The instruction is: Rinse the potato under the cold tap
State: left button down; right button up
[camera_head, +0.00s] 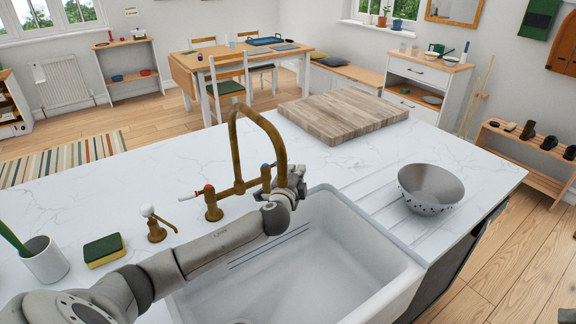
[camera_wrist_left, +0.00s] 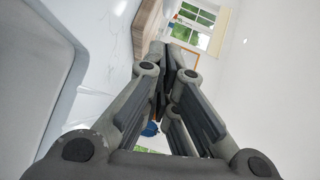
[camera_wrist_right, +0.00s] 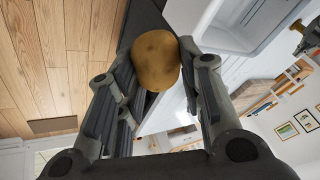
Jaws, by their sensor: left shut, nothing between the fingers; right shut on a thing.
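The potato (camera_wrist_right: 156,60) is brown and round. My right gripper (camera_wrist_right: 158,82) is shut on it in the right wrist view; the right arm is out of the head view. The brass tap (camera_head: 238,118) arches behind the white sink (camera_head: 330,240). It has a red-marked handle (camera_head: 210,190) on the left and a blue-marked cold handle (camera_head: 266,168) on the right. My left gripper (camera_head: 292,184) is shut and empty, close to the right of the cold handle; I cannot tell whether they touch. It also shows in the left wrist view (camera_wrist_left: 180,62). No water stream shows.
A metal colander (camera_head: 431,188) stands on the drainer right of the sink. A wooden board (camera_head: 343,115) lies behind the tap. The basin's visible part is clear.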

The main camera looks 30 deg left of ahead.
jog(key=shift+r+p, duration=0.3)
jog(key=shift+r, duration=0.2)
pick_arm(q)
jog(key=a, duration=0.1)
jog(key=w+a, duration=0.1)
jog(key=a, duration=0.1)
jog(key=shift+w+a+f, duration=0.2)
jog(key=shift+a+f, duration=0.1)
jog(key=shift+f, duration=0.1)
jog(key=shift+d, duration=0.1)
pick_arm(e)
jog(key=shift+s+f+b, duration=0.1)
jog(key=shift+f+b, duration=0.2)
jog(key=shift+f, duration=0.05)
jog(key=shift+d, duration=0.25)
pick_arm(q)
jog(key=shift+w+a+r+n+y, duration=0.15)
jog(key=shift+w+a+n+y, duration=0.15)
jog(key=shift+a+y, duration=0.1)
jog(key=shift+a, duration=0.1)
pick_arm(e)
jog(key=shift+r, duration=0.1)
